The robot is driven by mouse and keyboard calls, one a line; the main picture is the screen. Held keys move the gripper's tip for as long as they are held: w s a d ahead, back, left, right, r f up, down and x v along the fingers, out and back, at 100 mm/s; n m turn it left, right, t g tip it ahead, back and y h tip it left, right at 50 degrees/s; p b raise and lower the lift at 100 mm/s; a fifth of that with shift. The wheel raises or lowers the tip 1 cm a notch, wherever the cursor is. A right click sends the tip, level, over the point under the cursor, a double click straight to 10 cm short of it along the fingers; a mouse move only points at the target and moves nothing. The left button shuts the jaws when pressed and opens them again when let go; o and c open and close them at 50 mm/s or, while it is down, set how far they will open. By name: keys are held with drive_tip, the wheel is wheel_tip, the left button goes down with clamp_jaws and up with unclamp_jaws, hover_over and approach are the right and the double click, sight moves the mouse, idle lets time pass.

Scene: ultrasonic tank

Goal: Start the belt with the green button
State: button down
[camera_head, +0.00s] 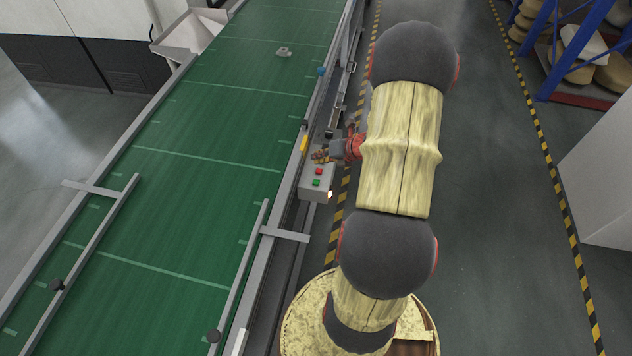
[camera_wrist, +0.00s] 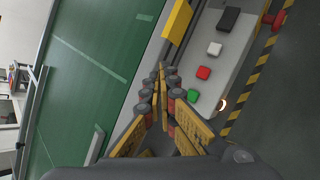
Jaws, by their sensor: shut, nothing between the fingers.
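The green button (camera_head: 316,182) is on a grey control box (camera_head: 308,194) fixed to the right side of the belt. It also shows in the wrist view (camera_wrist: 193,95), at the near end of a row with a red button (camera_wrist: 203,72), a white button (camera_wrist: 214,48) and a black switch-like part (camera_wrist: 229,18). My gripper (camera_head: 318,156) is shut and empty, beside the far end of the box in the head view. In the wrist view its fingertips (camera_wrist: 168,75) appear left of the green button. Whether they touch the box I cannot tell.
The green belt (camera_head: 200,145) runs along the left, with metal guide rails (camera_head: 285,234). A small grey part (camera_head: 284,52) lies on it. A yellow block (camera_wrist: 177,22) sits on the belt's edge near the box.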

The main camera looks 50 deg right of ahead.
sight(318, 180)
drive_tip(key=shift+f, duration=0.1)
wheel_tip(318, 180, down, 9)
drive_tip(key=b, duration=0.7)
drive_tip(key=shift+b, duration=0.3)
idle(1.0)
drive_tip(key=shift+f, duration=0.25)
